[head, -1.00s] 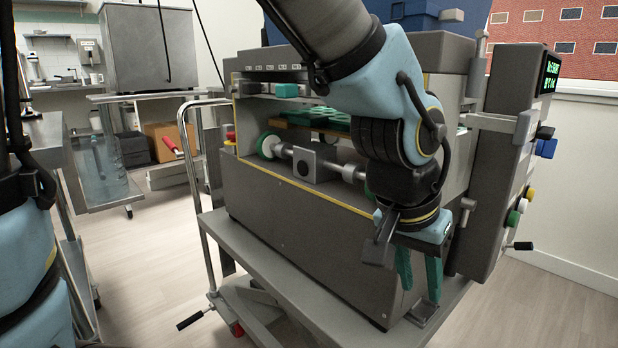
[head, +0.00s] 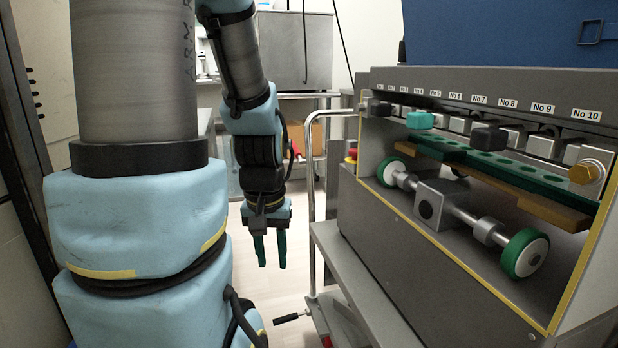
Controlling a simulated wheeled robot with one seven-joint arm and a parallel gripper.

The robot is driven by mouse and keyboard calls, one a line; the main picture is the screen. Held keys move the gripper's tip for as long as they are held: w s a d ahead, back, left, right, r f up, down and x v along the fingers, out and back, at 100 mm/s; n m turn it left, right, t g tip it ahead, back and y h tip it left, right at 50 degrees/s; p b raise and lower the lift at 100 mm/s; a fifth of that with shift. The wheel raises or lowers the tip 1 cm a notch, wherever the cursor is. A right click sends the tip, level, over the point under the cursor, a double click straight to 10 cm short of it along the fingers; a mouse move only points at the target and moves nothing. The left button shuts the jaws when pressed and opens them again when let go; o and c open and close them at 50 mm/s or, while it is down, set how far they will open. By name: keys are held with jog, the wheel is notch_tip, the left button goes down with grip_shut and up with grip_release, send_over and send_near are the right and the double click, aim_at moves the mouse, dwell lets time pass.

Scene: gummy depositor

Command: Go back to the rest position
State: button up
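My gripper (head: 270,250) hangs pointing down left of the machine, over open floor. Its two green fingers are a little apart, with nothing seen between them. It is clear of the grey depositor machine (head: 400,222). My arm is folded, with a large light-blue link filling the left of the view. The machine's front opening shows a green plate with round holes (head: 528,178), a shaft with green-rimmed rollers (head: 455,212), and a row of numbered blocks above.
The machine stands on a grey cart (head: 345,275) with a tall tube handle (head: 312,200). A blue hopper (head: 500,32) sits on top of the machine. A steel box (head: 296,48) and a cardboard box stand behind. Pale floor is free below my gripper.

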notch_tip(320, 180, up, 22)
jog(key=p, duration=2)
jog(key=shift+r+p, duration=0.25)
jog(key=shift+p, duration=0.15)
